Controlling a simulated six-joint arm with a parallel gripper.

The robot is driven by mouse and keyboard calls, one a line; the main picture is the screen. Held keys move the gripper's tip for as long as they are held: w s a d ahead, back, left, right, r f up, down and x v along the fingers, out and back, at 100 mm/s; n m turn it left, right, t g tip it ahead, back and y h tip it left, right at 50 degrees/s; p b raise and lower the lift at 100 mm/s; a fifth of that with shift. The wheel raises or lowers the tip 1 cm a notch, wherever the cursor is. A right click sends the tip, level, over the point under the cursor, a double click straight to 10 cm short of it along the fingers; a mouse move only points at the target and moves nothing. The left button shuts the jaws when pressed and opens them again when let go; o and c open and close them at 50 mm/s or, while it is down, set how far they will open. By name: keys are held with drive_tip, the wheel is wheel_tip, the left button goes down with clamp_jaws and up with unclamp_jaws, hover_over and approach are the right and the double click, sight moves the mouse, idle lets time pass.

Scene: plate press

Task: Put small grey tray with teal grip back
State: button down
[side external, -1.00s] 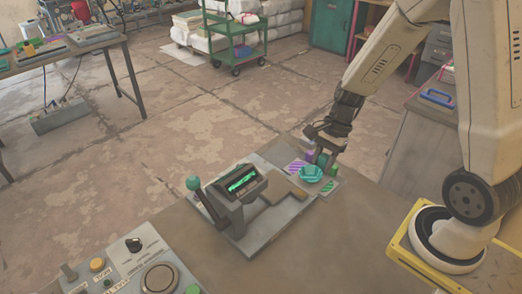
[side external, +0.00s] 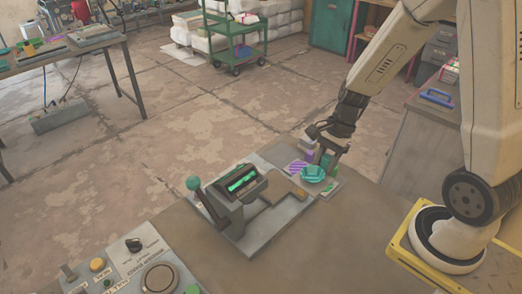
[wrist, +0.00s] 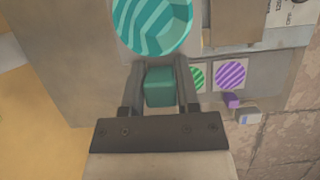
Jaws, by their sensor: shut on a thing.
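My gripper (wrist: 160,90) is shut on a teal block-shaped grip (wrist: 160,88), which sits between its two fingers. A round teal striped piece (wrist: 152,22) lies just beyond the fingertips in the wrist view, cut off by the top edge. In the side view the teal piece (side external: 313,174) shows as a shallow dish shape beside my gripper (side external: 327,160), low over the bench. The grey body of the tray cannot be made out clearly; the teal piece seems to cover it.
A green striped marker (wrist: 197,77) and a purple striped marker (wrist: 230,75) lie right of the grip in the wrist view. The press (side external: 236,196), with a teal-knobbed lever (side external: 193,184), stands left of my gripper. A control panel (side external: 125,265) is at the front left.

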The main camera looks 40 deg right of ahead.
drive_tip(key=shift+w+d+f+m+t, duration=0.15)
drive_tip(key=shift+w+m+t, duration=0.25)
drive_tip(key=shift+m, duration=0.4)
drive_tip(key=w+d+f+m+t+h, duration=0.1)
drive_tip(key=w+d+m+t+h, duration=0.2)
drive_tip(key=m, duration=1.3)
drive_tip(key=w+d+h, duration=0.1)
drive_tip(key=w+d, duration=0.1)
drive_tip(key=d, duration=0.1)
drive_tip(key=shift+w+d+f, duration=0.2)
drive_tip(key=shift+w+f, duration=0.15)
drive_tip(key=shift+f, duration=0.05)
drive_tip(key=w+d+f, duration=0.1)
drive_tip(key=w+f, duration=0.2)
drive_tip(key=w, duration=0.1)
drive_tip(key=w+d+f, duration=0.1)
drive_tip(key=w+f, duration=0.2)
drive_tip(key=w, duration=0.1)
drive_tip(key=w+d+f, duration=0.1)
drive_tip(key=w+f, duration=0.2)
drive_tip(key=w, duration=0.2)
drive_tip(key=shift+w+f, duration=0.1)
drive_tip(key=shift+f, duration=0.05)
